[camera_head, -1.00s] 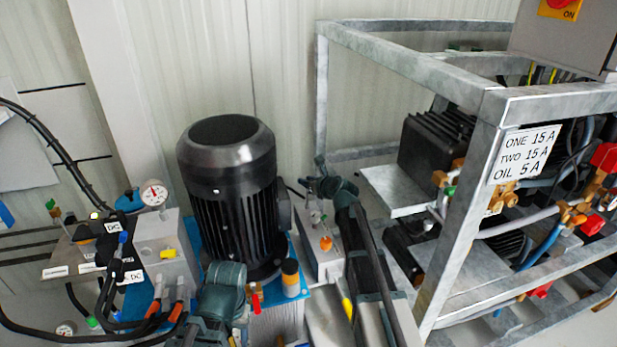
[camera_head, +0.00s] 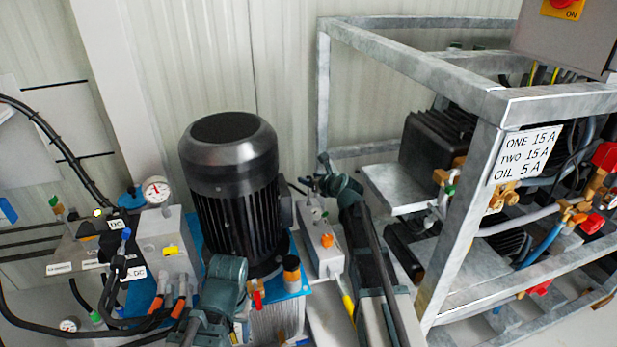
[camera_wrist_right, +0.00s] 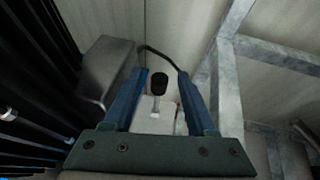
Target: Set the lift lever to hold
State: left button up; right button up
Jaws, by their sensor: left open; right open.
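In the right wrist view, a small lever with a black knob (camera_wrist_right: 158,83) stands on a pale block between the two blue fingers of my right gripper (camera_wrist_right: 165,80). The fingers are apart and do not visibly touch it. In the head view, my right gripper (camera_head: 319,168) is above the pale control box (camera_head: 323,252), which carries an orange knob (camera_head: 327,240). The lever's markings cannot be read. My left gripper (camera_head: 222,290) is low in the head view, in front of the motor, its fingertips hard to make out.
A large black motor (camera_head: 230,190) stands left of the control box. A grey metal frame (camera_head: 465,220) with pumps and hoses fills the right. A valve block (camera_head: 160,238) with a gauge (camera_head: 155,188) and hoses is at the left. The space around my right gripper is narrow.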

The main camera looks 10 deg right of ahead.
pick_arm(q)
notch_tip(320, 180, up, 5)
jog(key=p, duration=0.4)
pick_arm(e)
jog(key=v, duration=1.2)
